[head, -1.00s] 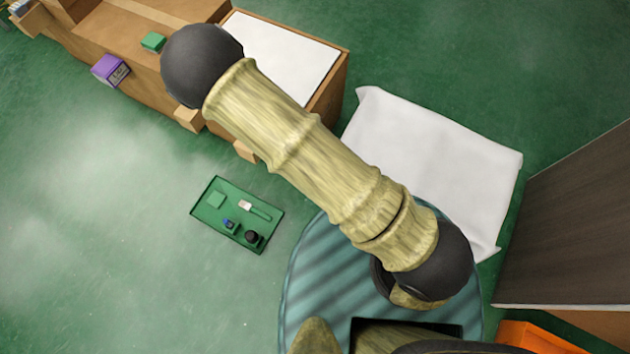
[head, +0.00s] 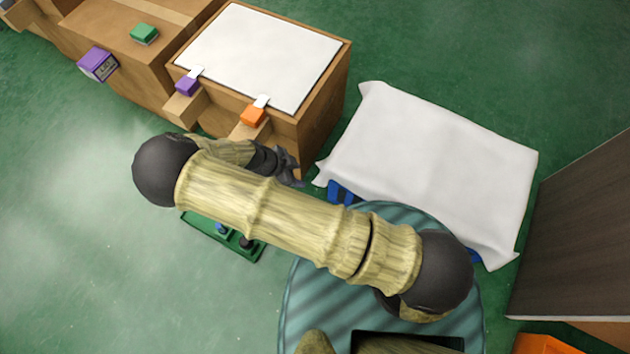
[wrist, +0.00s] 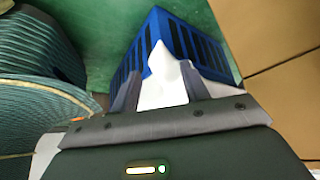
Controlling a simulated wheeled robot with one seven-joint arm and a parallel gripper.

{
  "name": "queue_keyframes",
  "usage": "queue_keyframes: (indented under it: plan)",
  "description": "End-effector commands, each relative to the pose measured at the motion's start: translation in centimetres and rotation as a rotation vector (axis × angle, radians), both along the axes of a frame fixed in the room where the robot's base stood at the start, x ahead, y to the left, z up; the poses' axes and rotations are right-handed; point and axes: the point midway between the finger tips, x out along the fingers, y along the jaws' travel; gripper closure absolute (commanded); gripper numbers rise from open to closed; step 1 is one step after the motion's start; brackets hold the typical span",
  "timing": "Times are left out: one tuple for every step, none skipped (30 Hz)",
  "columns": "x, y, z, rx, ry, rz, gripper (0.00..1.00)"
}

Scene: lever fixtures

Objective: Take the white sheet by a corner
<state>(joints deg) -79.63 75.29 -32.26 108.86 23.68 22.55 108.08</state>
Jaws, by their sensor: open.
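The white sheet (head: 430,165) is draped over a blue slatted crate (head: 343,193), which shows only at its edges in the head view. My gripper (head: 290,168) is beside the sheet's left corner, low near the wooden bench. In the wrist view, a pointed white corner of the sheet (wrist: 164,80) lies between the two grey fingers of my gripper (wrist: 161,92). The fingers are open, and I cannot tell if they touch the cloth. The blue crate (wrist: 178,38) stands behind that corner.
A wooden bench (head: 325,115) carries a white panel (head: 262,55), with a purple block (head: 187,86) and an orange block (head: 252,116) on its front. A green tray (head: 250,250) is partly under my arm. A dark cabinet (head: 580,230) stands at the right.

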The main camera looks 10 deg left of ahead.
Motion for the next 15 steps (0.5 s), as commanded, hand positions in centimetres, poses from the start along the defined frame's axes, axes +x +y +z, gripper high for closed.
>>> queue_keyframes:
  plan:
    - [0.1, -0.3, -0.8, -0.001, 0.001, -0.002, 0.55]
    - [0.1, -0.4, -1.1, -0.001, 0.001, -0.002, 0.55]
    - [0.2, -0.6, -1.5, -0.001, 0.001, -0.002, 0.55]
    - [0.3, -0.8, -1.8, 0.0, 0.001, -0.002, 0.55]
    - [0.4, -0.9, -2.1, 0.0, 0.001, -0.002, 0.55]
    - [0.5, -1.2, -2.6, 0.0, 0.001, -0.002, 0.55]
    - [0.5, -1.3, -2.9, 0.0, 0.001, -0.002, 0.55]
    - [0.6, -1.5, -3.2, 0.0, 0.001, -0.002, 0.55]
    - [0.7, -1.7, -3.6, 0.0, 0.002, -0.002, 0.55]
    - [0.8, -1.9, -4.0, 0.0, 0.002, -0.002, 0.55]
    - [0.8, -2.1, -4.3, 0.0, 0.002, -0.002, 0.55]
    - [0.9, -2.3, -4.7, -0.001, 0.002, -0.001, 0.55]
    - [1.0, -2.5, -5.0, -0.001, 0.002, -0.001, 0.55]
    - [1.0, -2.6, -5.3, -0.001, 0.002, -0.001, 0.55]
    - [1.2, -2.9, -5.7, -0.001, 0.002, -0.001, 0.55]
